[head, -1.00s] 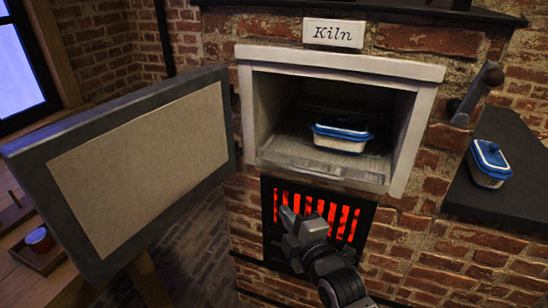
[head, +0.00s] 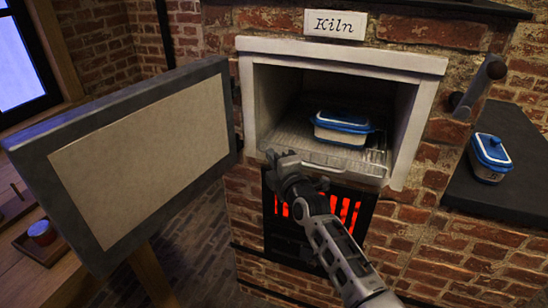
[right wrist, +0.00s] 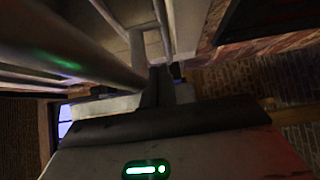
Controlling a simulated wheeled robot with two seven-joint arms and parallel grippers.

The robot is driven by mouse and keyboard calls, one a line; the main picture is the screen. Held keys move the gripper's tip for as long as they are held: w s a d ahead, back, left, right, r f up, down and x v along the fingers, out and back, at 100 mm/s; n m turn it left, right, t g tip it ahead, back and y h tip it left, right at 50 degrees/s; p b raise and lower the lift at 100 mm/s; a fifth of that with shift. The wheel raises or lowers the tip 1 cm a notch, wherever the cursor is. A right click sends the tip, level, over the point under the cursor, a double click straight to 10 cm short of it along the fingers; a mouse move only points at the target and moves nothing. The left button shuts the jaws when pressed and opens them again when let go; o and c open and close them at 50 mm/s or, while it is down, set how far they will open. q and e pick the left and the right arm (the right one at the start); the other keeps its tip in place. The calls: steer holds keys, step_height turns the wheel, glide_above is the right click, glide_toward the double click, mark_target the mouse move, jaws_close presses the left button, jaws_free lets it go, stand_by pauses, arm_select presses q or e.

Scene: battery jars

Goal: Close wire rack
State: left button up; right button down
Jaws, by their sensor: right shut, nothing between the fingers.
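The wire rack (head: 352,163) lies inside the white-framed kiln (head: 343,63), its front edge near the opening's lower lip. A white jar with a blue lid (head: 342,128) sits on the rack. My right gripper (head: 275,158) is shut and empty at the front left of the opening, by the lower lip. Pale bars (right wrist: 90,40), which look like the rack, show very close in the right wrist view; whether the fingers touch them I cannot tell. The kiln door (head: 130,160) stands wide open to the left. My left gripper is not in view.
A second blue-lidded jar (head: 491,158) stands on the dark shelf (head: 510,195) at the right. Glowing red bars (head: 345,212) show below the opening, partly behind my right arm. A wooden table (head: 25,255) with a small blue-topped item is at the lower left.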

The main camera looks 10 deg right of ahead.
steer(key=shift+w+d, duration=0.15)
steer(key=shift+w, duration=0.1)
